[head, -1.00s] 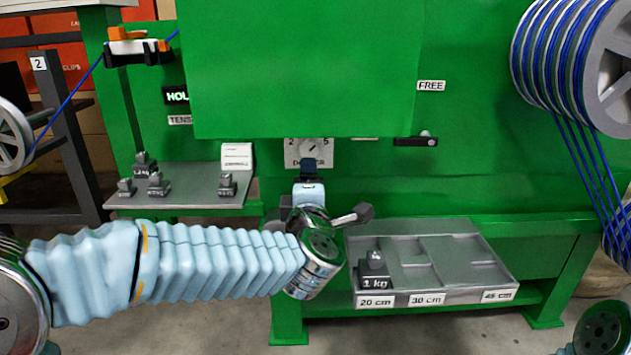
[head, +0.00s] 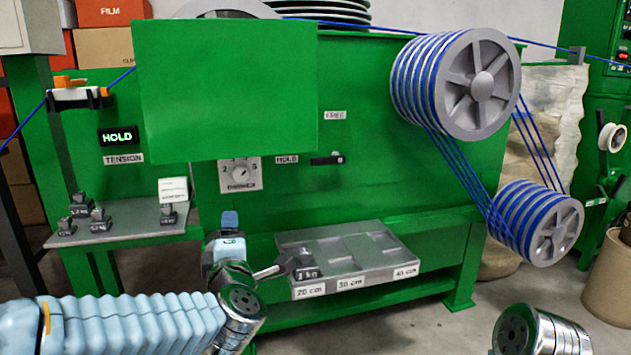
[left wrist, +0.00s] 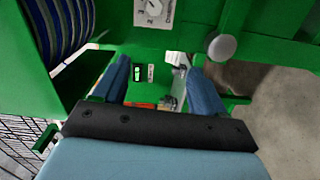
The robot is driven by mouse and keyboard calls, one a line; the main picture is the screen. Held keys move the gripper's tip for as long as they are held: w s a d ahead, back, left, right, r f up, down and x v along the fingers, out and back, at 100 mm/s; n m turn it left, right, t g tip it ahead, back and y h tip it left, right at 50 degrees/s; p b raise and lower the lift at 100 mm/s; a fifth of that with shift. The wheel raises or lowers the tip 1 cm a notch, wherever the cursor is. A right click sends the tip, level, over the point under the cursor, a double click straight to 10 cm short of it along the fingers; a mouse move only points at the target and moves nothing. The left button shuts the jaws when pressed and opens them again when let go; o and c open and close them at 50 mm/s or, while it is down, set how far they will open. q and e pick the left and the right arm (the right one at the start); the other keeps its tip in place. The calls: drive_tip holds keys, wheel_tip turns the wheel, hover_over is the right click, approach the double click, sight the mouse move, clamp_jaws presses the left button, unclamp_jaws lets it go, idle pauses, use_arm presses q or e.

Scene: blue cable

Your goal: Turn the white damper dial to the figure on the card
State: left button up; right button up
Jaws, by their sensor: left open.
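The white damper dial (head: 240,173) is on a square plate on the green machine front, below the large green panel. Its dark pointer leans to the upper right; the figures are small. It also shows at the top of the left wrist view (left wrist: 153,11), partly cut off. A white card (head: 173,189) stands on the grey shelf at left; its writing is too small to read. My left gripper (head: 230,219) is below the dial and apart from it. In the left wrist view its two blue fingers (left wrist: 158,65) are spread with nothing held between them. My right gripper is out of view.
Small weights (head: 98,218) stand on the left shelf (head: 140,231). A divided grey tray (head: 365,274) with a 1 kg weight (head: 306,269) is right of my left gripper. A dark lever (head: 326,160) sticks out right of the dial. The green panel (head: 225,90) overhangs the dial.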

use_arm(q)
wheel_tip(320, 180, down, 28)
drive_tip(key=s+d+m+g+h+p, duration=0.25)
drive_tip(key=m+g+h+p, duration=0.35)
drive_tip(key=m, duration=0.5)
drive_tip(key=s+f+m+g+h+p, duration=0.1)
drive_tip(key=s+f+m+g, duration=0.2)
drive_tip(key=s+f+g, duration=0.2)
drive_tip(key=s+d+f+m+g+h+p, duration=0.1)
drive_tip(key=s+f+m+g, duration=0.3)
drive_tip(key=s+f, duration=0.7)
drive_tip(key=s+g+p, duration=0.1)
drive_tip(key=s, duration=0.5)
drive_tip(key=shift+s+d+g+p, duration=0.15)
drive_tip(key=shift+d+g+p, duration=0.15)
drive_tip(key=shift+h, duration=0.3)
